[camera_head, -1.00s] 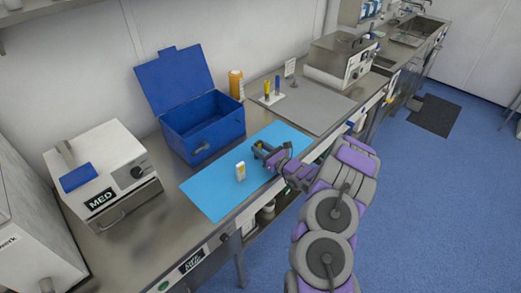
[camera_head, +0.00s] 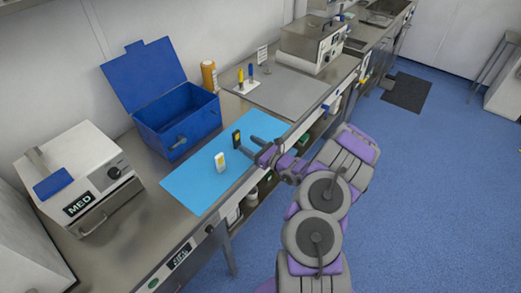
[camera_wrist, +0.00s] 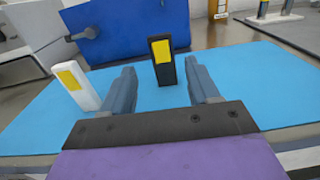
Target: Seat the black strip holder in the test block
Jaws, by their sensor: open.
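The black strip holder (camera_head: 237,138), with a yellow label, stands upright on the blue mat. In the wrist view it (camera_wrist: 162,62) stands just beyond the fingertips, roughly centred between them. My gripper (camera_head: 252,144) is open and empty, right of the holder and apart from it. A white holder with a yellow label (camera_head: 221,162) stands on the mat to the left; it also shows in the wrist view (camera_wrist: 78,85). A pale block (camera_head: 245,90) holding yellow and blue upright pieces stands on the grey mat behind. This may be the test block.
An open blue box (camera_head: 178,125) stands behind the blue mat (camera_head: 195,190). An orange bottle (camera_head: 209,75) is behind the box. A MED device (camera_head: 80,175) is at left, another device (camera_head: 312,45) at the back right. The grey mat (camera_head: 300,95) is mostly bare.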

